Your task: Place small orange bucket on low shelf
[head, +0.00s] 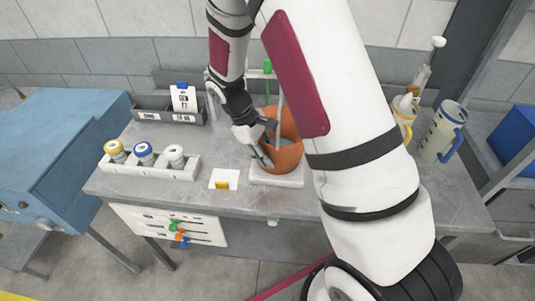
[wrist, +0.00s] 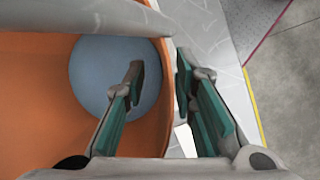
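The small orange bucket (head: 287,155) stands upright on a white pad (head: 277,181) on the grey workbench. Its blue-grey inside bottom shows in the wrist view, where the orange wall (wrist: 35,105) fills the left side. My gripper (head: 262,152) is at the bucket's left rim in the head view. In the wrist view the fingers of my gripper (wrist: 159,72) are apart, one inside the bucket and one outside, with the wall between them. A gap shows between the inner finger and the wall. My arm hides part of the bucket's right side. I cannot tell which surface is the low shelf.
A white holder (head: 150,170) with several capped bottles and a dark bin (head: 165,110) are left on the bench (head: 225,200). Jugs (head: 442,130) stand at the right, beside a rack with a blue crate (head: 512,132). A blue cabinet (head: 65,150) is far left. A grey bar (wrist: 85,15) crosses above the bucket.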

